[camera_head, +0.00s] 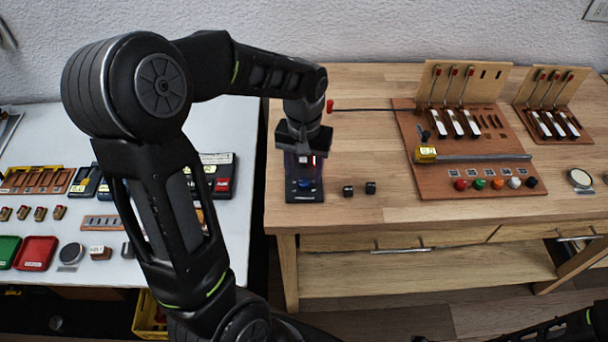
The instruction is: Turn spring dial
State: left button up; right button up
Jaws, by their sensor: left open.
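A small device with a dark blue base (304,195) stands near the left edge of the wooden table. It has a blue knob-like part low at its front, and I cannot tell for sure that this is the spring dial. My left gripper (304,162) points down right over this device, its fingers around or just above its upper part. It is open, and a small red-and-white part shows between the fingers. Whether the fingers touch anything is hidden. Only part of my right arm shows at the bottom right, and its gripper is out of view.
Two small black blocks (359,189) lie right of the device. A thin rod with a red tip (330,106) lies behind it. A brown action board (470,185) with levers and coloured knobs stands further right. A white table (110,278) with trays is at left.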

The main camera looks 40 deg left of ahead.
aim_at(304, 184)
pick_arm(q)
jog(key=shift+f, duration=1.4)
jog(key=shift+c, duration=0.6)
grip_shut()
